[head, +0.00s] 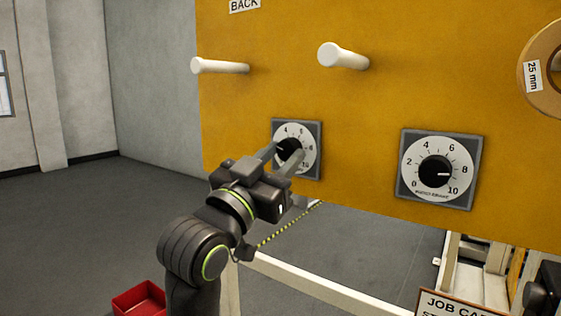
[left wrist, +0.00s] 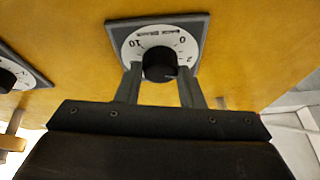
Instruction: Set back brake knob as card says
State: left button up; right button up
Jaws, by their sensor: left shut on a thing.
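The back brake knob (head: 289,149) is a black knob on a white numbered dial with a grey square plate, on the yellow panel under the BACK label (head: 244,4). My left gripper (head: 283,155) is shut on this knob, one finger on each side. The left wrist view shows the knob (left wrist: 160,64) between the fingers, with the dial upside down. Its pointer seems to face the low-number side; the exact value is unclear. The job card (head: 460,304) is cut off at the bottom edge, so its settings cannot be read.
A second dial with a black knob (head: 435,170) is to the right, its pointer between 8 and 10. Two white pegs (head: 343,56) stick out above. A roll marked 25 mm (head: 540,72) hangs at the right. A red bin (head: 139,300) is on the floor.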

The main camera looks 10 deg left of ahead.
pick_arm(q)
jog(key=m+g+h+b, duration=0.1)
jog(key=m, duration=0.2)
jog(key=m+g+h, duration=0.1)
jog(key=m, duration=0.2)
jog(key=m+g+h+b, duration=0.1)
jog(key=m+h, duration=0.1)
jog(key=m, duration=0.1)
jog(key=shift+w+a+b, duration=0.1)
jog(key=shift+a+b, duration=0.15)
jog(key=shift+b, duration=0.1)
jog(key=m+g, duration=0.1)
jog(key=m, duration=0.2)
jog(key=m+g+h+b, duration=0.1)
jog(key=m, duration=0.2)
jog(key=shift+a+r, duration=0.1)
jog(key=shift+a, duration=0.05)
jog(key=m+g, duration=0.2)
jog(key=m, duration=0.2)
jog(key=shift+r, duration=0.15)
jog(key=shift+r+m+g+y+p, duration=0.1)
jog(key=shift+m+g+y+p, duration=0.25)
jog(key=shift+m, duration=0.85)
jog(key=shift+m+g+y+p, duration=0.15)
jog(key=shift+m+g, duration=0.3)
jog(key=shift+m, duration=0.75)
jog(key=o, duration=1)
